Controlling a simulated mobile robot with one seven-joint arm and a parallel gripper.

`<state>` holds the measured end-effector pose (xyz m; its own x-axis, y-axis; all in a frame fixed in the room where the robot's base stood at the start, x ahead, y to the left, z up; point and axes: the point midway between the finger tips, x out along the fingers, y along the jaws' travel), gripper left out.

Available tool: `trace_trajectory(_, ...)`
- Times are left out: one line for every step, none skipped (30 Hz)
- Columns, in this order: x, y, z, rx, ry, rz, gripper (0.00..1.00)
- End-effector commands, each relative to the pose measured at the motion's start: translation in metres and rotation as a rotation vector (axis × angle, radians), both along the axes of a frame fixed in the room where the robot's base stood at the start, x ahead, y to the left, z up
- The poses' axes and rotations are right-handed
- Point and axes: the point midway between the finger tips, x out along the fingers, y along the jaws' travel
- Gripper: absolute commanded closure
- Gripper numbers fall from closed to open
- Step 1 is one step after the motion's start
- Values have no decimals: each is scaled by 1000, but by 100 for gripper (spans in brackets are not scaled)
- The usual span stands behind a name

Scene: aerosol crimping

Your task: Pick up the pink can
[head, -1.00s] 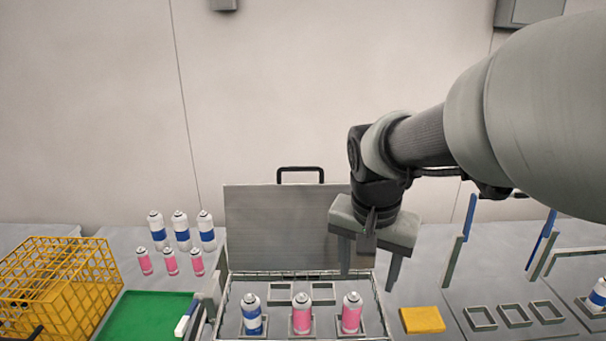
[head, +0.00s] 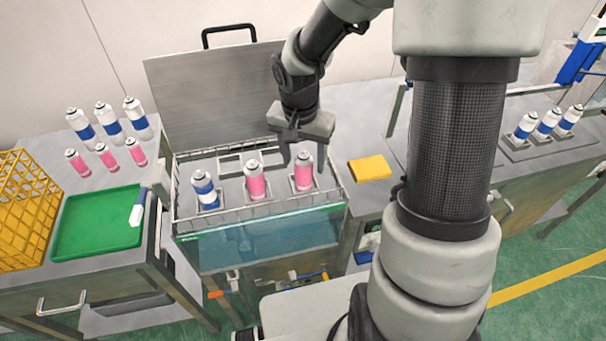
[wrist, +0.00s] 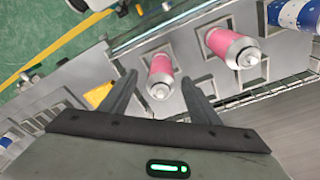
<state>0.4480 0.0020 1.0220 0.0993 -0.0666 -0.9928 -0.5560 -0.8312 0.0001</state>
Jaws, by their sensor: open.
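Two pink cans stand upright in square holders in the wire-edged tank (head: 262,215): a middle one (head: 256,182) and a right one (head: 303,178). A blue-and-white can (head: 206,192) stands left of them. My gripper (head: 304,163) is open above the right pink can, pointing down, its fingers to either side of the can's top. In the wrist view my gripper (wrist: 158,78) shows that pink can (wrist: 161,70) in line with the gap between its fingertips; contact cannot be told. The middle pink can (wrist: 228,47) is to the right there.
The tank's lid (head: 215,95) stands raised behind. A yellow block (head: 370,168) lies to the right. Left are a yellow crate (head: 22,215), a green tray (head: 95,225) and several smaller pink (head: 107,156) and blue-and-white cans (head: 108,120).

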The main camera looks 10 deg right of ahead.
Motion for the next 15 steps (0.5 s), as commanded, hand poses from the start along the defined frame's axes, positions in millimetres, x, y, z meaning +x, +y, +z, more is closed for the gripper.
trace_trajectory(0, 0, -4, 0, 0, 1, 44)
trace_trajectory(0, 0, -5, 0, 0, 1, 44)
trace_trajectory(1, 0, -6, 0, 0, 1, 44)
trace_trajectory(1, 0, -8, 1, 1, 0, 44)
trace_trajectory(1, -1, -11, 0, 2, 0, 44)
trace_trajectory(2, -1, -16, 1, 3, 1, 44)
trace_trajectory(3, -1, -20, 2, 3, 1, 44)
trace_trajectory(4, -2, -26, 1, 4, 1, 44)
trace_trajectory(6, -3, -32, 1, 4, 1, 44)
trace_trajectory(7, -3, -37, 1, 4, 1, 44)
trace_trajectory(8, -3, -41, 1, 3, 1, 44)
trace_trajectory(8, -3, -46, 1, 3, 1, 44)
trace_trajectory(8, -4, -50, 0, 2, 2, 44)
trace_trajectory(9, -4, -52, 0, 1, 1, 44)
trace_trajectory(9, -4, -54, 1, 1, 0, 44)
